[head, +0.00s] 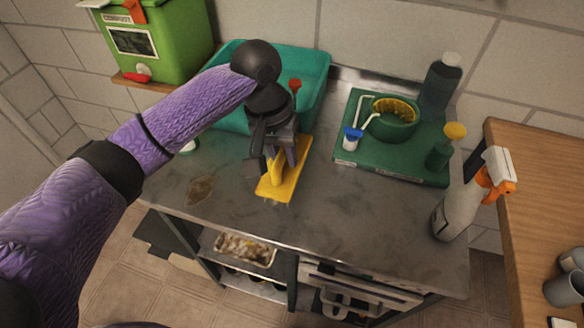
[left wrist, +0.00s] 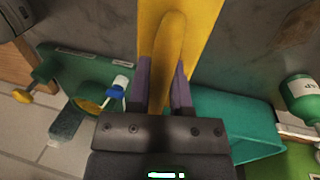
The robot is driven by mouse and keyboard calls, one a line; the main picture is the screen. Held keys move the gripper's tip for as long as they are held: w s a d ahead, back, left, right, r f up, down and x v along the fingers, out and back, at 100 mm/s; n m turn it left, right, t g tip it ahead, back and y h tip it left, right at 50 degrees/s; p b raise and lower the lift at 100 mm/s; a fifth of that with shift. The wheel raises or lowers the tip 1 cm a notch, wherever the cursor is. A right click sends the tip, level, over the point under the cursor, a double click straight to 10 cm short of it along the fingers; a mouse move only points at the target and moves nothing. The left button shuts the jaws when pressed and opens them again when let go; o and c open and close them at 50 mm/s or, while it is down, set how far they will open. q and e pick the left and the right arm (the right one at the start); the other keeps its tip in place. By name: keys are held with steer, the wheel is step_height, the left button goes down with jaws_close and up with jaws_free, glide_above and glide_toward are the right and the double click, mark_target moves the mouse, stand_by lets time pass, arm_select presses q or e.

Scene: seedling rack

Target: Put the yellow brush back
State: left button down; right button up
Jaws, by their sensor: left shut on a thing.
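The yellow brush (head: 281,189) has a flat rectangular body with a raised handle. It is near the middle of the grey counter (head: 330,215) in the head view; I cannot tell whether it touches the counter or hangs just above it. My left gripper (head: 280,162) is over it, shut on its handle. In the left wrist view the handle of the brush (left wrist: 168,45) lies between the two fingers of my left gripper (left wrist: 162,85). The gripper hides part of the brush. My right gripper is not in view.
A teal tub (head: 315,88) stands behind my gripper. To the right, a green tray (head: 365,165) holds a green bowl (head: 392,125), a blue-and-white brush (head: 351,138) and bottles. A spray bottle (head: 455,212) stands at the right. A green compost bin (head: 172,45) is back left.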

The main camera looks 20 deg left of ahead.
mark_target(271, 164)
arm_select(q)
steer(key=f+b, duration=0.1)
steer(key=f, duration=0.2)
steer(key=f+b, duration=0.1)
steer(key=f, duration=0.2)
steer(key=f+b, duration=0.1)
steer(key=f, duration=0.2)
steer(key=shift+s+f, duration=0.25)
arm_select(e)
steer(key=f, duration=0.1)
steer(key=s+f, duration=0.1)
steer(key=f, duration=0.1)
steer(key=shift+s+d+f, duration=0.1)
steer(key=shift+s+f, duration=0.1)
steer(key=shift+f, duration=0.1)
arm_select(q)
steer(key=c, duration=0.5)
jaws_free()
steer(key=shift+c, duration=0.2)
